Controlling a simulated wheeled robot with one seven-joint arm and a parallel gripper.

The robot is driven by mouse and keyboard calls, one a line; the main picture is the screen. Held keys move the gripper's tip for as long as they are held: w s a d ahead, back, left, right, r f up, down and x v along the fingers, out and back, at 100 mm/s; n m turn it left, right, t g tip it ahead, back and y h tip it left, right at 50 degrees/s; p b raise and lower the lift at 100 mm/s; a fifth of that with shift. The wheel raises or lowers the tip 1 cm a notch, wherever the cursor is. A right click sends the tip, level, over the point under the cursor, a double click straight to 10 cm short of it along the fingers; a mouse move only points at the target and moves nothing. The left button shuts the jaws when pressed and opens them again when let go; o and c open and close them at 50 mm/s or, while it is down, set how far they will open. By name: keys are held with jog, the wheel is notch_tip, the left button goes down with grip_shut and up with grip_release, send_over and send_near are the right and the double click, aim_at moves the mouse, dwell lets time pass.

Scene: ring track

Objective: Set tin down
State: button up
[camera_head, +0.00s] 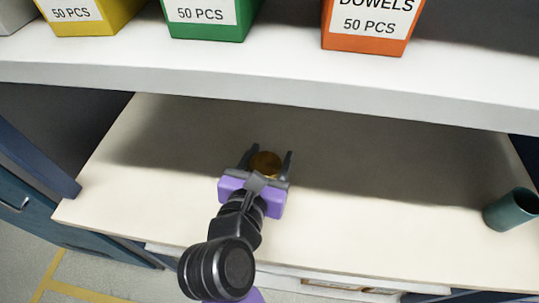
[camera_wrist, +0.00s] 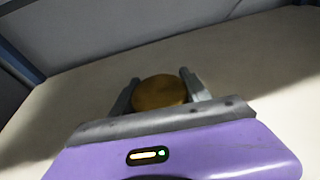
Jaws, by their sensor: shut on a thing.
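The tin (camera_head: 265,163) is a round, brownish-gold thing seen from above. It also shows in the wrist view (camera_wrist: 159,92), between the two grey fingers. My gripper (camera_head: 270,158), with a purple body, is shut on the tin, one finger on each side. It is over the cream shelf surface (camera_head: 390,190), left of the middle. I cannot tell whether the tin's underside touches the surface; its lower part is hidden by my gripper.
A dark green cup (camera_head: 511,209) is at the right end of the surface. A white upper shelf (camera_head: 280,85) overhangs the back and holds yellow (camera_head: 95,20), green (camera_head: 207,28) and orange (camera_head: 364,42) bins. The surface around my gripper is clear.

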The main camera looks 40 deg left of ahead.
jog(key=o, duration=1.6)
jog(key=shift+r, duration=0.1)
jog(key=v, duration=1.2)
